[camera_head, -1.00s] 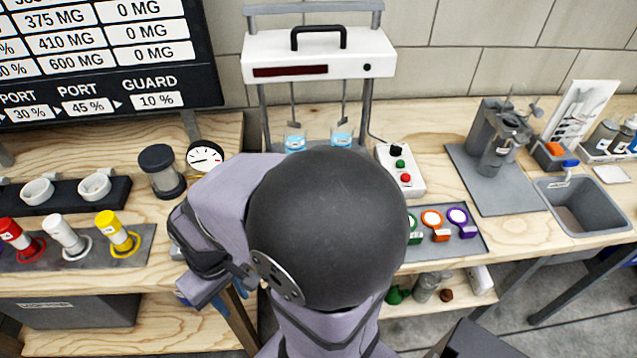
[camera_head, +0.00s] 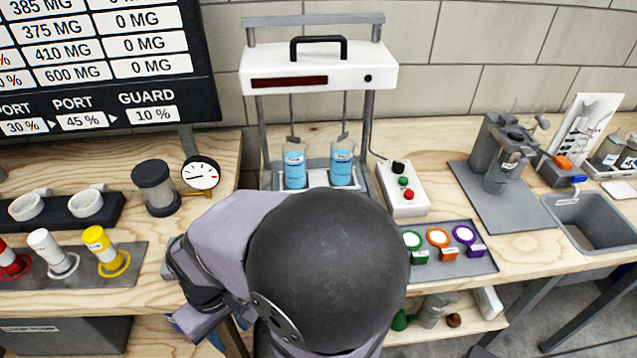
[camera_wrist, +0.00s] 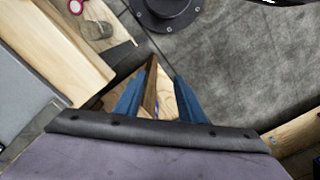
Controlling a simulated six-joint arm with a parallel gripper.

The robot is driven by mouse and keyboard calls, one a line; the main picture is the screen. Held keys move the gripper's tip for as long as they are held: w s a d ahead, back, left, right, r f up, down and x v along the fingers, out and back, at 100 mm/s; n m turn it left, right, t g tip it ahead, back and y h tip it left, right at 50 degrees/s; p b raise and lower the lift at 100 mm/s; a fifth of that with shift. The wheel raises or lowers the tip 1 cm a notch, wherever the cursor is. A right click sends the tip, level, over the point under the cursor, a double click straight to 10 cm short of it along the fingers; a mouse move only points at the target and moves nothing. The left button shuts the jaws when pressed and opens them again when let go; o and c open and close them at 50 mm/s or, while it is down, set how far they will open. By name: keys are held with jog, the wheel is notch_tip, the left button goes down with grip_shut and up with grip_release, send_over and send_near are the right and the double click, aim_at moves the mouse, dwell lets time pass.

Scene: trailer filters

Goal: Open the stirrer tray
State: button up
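The stirrer (camera_head: 318,68) stands at the back middle of the bench. It has a white head with a black handle, grey posts and two hanging stirring rods. Two beakers of blue liquid, left (camera_head: 295,170) and right (camera_head: 342,166), stand under it on a pale tray (camera_head: 318,178). My dark arm joint hides the tray's front. My gripper (camera_wrist: 158,98) shows two blue fingers apart with a wooden edge visible between them, apparently behind. Nothing is clearly held. In the head view its end is low at the left, in front of the bench and away from the tray.
A control box (camera_head: 402,188) with buttons stands right of the stirrer. A tray of coloured-ring items (camera_head: 448,262) lies nearer the front. A dial gauge (camera_head: 201,173) and a dark-capped jar (camera_head: 156,188) stand left. A sink (camera_head: 597,215) is far right.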

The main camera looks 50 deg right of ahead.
jog(key=w+d+r+m+p, duration=0.2)
jog(key=d+r+m+p, duration=0.1)
jog(key=d, duration=0.3)
jog(key=w+d+r+m+t+h+p, duration=0.1)
jog(key=w+d+r+m+p, duration=0.2)
jog(key=d, duration=0.4)
jog(key=w+d+r+m+p, duration=0.2)
jog(key=d+r+m+p, duration=0.2)
jog(key=d, duration=0.3)
jog(key=shift+w+r+t+h+p, duration=0.25)
jog(key=shift+r+t+h+p, duration=0.2)
jog(key=shift+p, duration=0.2)
jog(key=s+d+r+m+h+p, duration=0.1)
jog(key=d+r+p, duration=0.1)
jog(key=d, duration=0.5)
jog(key=s+d+r+m+h+p, duration=0.1)
jog(key=s+d, duration=0.1)
jog(key=d, duration=0.4)
jog(key=shift+t, duration=0.25)
jog(key=shift+x, duration=3.7)
jog(key=shift+w, duration=0.2)
grip_shut()
